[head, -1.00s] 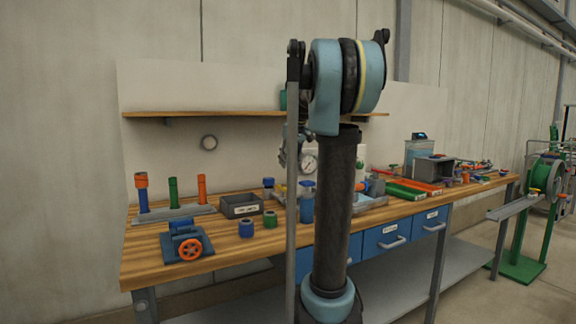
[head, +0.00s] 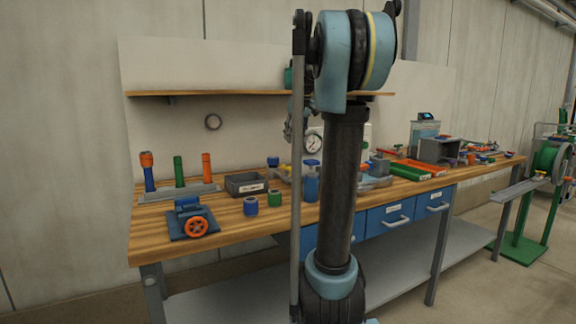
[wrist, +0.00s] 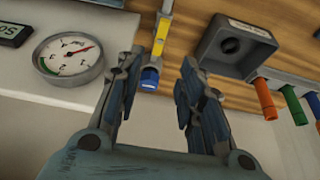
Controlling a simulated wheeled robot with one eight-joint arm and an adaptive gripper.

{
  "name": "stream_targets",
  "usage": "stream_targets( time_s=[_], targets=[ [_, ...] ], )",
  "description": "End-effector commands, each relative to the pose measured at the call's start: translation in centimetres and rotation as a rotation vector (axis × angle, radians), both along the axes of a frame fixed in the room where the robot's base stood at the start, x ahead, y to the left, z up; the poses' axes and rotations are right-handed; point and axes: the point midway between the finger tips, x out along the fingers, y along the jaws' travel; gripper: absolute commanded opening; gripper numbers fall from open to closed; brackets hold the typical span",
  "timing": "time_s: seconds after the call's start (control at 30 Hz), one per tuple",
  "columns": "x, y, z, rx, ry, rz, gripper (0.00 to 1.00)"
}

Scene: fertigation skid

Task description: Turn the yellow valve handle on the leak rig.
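In the wrist view, a yellow bar (wrist: 163,28), apparently the valve handle, points toward my gripper from the top edge. A blue cap (wrist: 150,77) sits at its near end. My gripper (wrist: 160,65) is open and empty, its two fingers spread to either side of the blue cap. I cannot tell the depth between them. A round dial gauge (wrist: 68,56) lies left of the fingers; it also shows in the head view (head: 314,141). In the head view my arm covers much of the leak rig and most of my gripper; a small yellow part (head: 285,168) shows left of the arm.
A grey bin (wrist: 235,46) and orange, green and blue tubes stand right of my fingers. A shelf (head: 215,93) runs above.

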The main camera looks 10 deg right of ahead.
Motion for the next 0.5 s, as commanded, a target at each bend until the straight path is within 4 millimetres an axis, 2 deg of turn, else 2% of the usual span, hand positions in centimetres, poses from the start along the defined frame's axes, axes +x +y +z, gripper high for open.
stream_targets(
  time_s=[0.5],
  targets=[
    [3.4,1.1,-8.6,0.0,0.0,0.001,0.35]
  ],
)
